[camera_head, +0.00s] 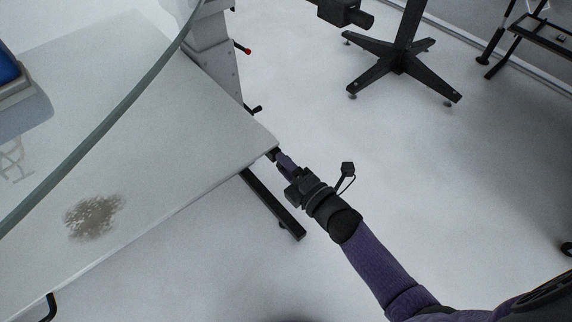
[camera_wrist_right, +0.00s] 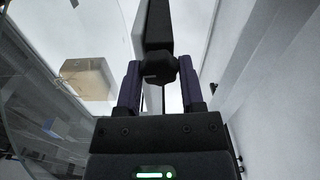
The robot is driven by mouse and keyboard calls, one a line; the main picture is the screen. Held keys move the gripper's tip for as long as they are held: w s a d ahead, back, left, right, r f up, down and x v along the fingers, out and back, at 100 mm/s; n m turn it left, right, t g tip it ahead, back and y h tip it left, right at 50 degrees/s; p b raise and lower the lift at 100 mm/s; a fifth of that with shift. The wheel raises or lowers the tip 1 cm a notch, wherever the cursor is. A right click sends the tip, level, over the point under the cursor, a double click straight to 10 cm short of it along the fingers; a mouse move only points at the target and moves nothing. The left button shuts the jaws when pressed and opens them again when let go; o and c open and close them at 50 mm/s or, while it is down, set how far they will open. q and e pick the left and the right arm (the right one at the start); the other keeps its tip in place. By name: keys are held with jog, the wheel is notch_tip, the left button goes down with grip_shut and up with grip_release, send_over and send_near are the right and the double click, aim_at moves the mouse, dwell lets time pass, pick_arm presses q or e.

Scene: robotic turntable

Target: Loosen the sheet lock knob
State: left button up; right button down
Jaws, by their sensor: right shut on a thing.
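The sheet lock knob (camera_wrist_right: 159,67) is a dark, lobed knob below a black bar in the right wrist view. My right gripper (camera_wrist_right: 160,80) has its two purple fingers on either side of the knob and is shut on it. In the head view my right gripper (camera_head: 279,157) is at the right corner of the white sheet table (camera_head: 190,130). The knob is hidden there by the gripper and the table corner. My left gripper is not in view.
A curved glass edge (camera_head: 125,103) crosses above the table. A grey machine column (camera_head: 214,55) with a red-tipped lever (camera_head: 247,51) stands behind it. A black table leg (camera_head: 272,203) is below my right gripper. A black star-foot stand (camera_head: 402,62) is farther back.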

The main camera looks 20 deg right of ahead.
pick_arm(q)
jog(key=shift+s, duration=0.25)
pick_arm(e)
jog(key=shift+f, duration=0.1)
jog(key=shift+c, duration=1.2)
grip_release()
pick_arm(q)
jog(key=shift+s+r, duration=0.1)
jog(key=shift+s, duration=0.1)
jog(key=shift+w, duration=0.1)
pick_arm(e)
jog(key=shift+s, duration=0.1)
pick_arm(q)
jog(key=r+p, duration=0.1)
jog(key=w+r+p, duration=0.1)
jog(key=p, duration=0.1)
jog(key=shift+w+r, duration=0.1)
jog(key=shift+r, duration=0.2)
pick_arm(e)
jog(key=v, duration=0.9)
jog(key=shift+s+d, duration=0.15)
jog(key=shift+s, duration=0.2)
